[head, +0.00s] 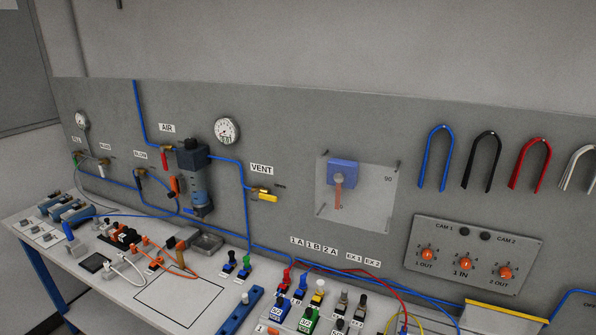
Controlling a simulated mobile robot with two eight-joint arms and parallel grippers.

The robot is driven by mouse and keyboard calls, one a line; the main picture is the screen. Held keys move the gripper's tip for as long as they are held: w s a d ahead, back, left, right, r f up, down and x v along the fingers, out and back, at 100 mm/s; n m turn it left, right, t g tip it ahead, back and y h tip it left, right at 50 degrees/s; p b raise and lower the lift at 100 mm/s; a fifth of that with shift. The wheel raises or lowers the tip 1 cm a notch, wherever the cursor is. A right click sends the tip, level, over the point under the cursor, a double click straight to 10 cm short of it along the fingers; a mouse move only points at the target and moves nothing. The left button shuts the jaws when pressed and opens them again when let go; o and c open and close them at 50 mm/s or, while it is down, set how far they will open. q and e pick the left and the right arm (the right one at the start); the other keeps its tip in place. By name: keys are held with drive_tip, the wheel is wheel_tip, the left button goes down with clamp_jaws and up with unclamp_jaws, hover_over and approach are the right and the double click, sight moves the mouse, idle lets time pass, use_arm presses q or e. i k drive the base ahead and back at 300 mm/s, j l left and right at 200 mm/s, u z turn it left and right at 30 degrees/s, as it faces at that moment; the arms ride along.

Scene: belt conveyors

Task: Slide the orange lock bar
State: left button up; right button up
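I cannot tell for sure which part is the orange lock bar. A short upright orange-red bar (175,186) sits beside the dark air filter unit (194,175), under the AIR label. Another slim orange bar (338,192) hangs below a blue block (343,171) on the clear wall plate marked 90. Neither of my grippers shows in the head view.
A white bench (70,268) runs along the wall, with connectors, loose hoses, a metal tray (206,243) and an outlined empty area (180,292). Orange knobs (461,264) sit on a grey panel at right. A yellow valve (265,196) is under VENT.

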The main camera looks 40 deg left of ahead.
sight(175, 192)
drive_tip(key=u, duration=2.35)
